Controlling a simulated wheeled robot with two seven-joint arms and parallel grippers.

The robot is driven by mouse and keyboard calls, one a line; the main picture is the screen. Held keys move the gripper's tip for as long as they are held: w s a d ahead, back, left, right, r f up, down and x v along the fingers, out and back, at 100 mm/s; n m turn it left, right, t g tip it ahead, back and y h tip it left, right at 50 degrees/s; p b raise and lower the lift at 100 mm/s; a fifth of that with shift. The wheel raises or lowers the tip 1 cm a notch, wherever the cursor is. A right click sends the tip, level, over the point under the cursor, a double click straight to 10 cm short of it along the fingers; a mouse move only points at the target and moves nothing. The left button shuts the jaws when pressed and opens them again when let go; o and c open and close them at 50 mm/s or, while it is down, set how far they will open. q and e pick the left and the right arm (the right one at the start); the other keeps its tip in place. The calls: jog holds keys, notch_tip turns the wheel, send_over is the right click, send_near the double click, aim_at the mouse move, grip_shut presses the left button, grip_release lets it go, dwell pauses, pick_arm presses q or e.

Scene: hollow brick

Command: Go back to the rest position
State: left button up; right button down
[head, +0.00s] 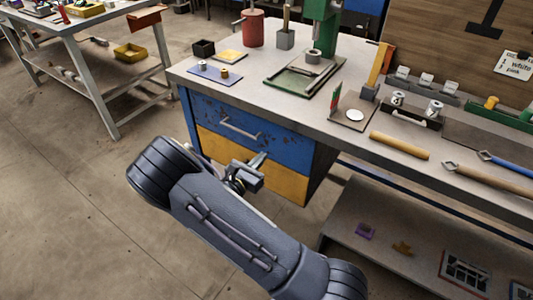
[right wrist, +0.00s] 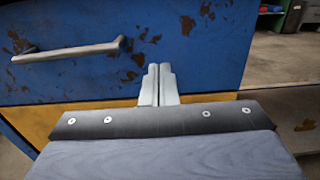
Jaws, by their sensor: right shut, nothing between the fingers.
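My right gripper (head: 258,162) is shut and empty in front of the workbench drawers, in the head view. In the right wrist view its two fingers (right wrist: 159,84) are pressed together, pointing at the blue drawer front. The blue drawer (head: 250,130) is closed, with chipped paint. Its metal handle (right wrist: 70,52) lies to the left of the fingers in the right wrist view, apart from them. My left gripper is not in view.
The workbench top (head: 300,125) holds a green press (head: 320,25), a red can (head: 252,28), a yellow cylinder (head: 399,145) and several tools. A yellow drawer (head: 285,182) sits below the blue one. Another table (head: 60,22) stands at the far left. The floor (head: 70,220) at left is clear.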

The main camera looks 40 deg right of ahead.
jog(key=v, duration=0.8)
jog(key=shift+f, duration=0.15)
jog(key=s+a+r+m+g+y, duration=0.1)
jog(key=s+r+m+g+y, duration=0.25)
jog(key=s+m+y, duration=0.5)
jog(key=s+r+m+g+y, duration=0.2)
jog(key=s+m+g+y, duration=0.3)
jog(key=s+m+y, duration=0.35)
jog(key=s+a+r+m+t+y, duration=0.4)
jog(key=s+a+r+m+t, duration=0.1)
jog(key=a+r+m+t, duration=0.3)
notch_tip(320, 180, up, 15)
jog(key=d+n+p, duration=0.1)
jog(key=p, duration=1.3)
jog(key=shift+d+p, duration=0.15)
jog(key=shift+p, duration=0.25)
jog(key=shift+r, duration=0.1)
jog(key=shift+s, duration=0.1)
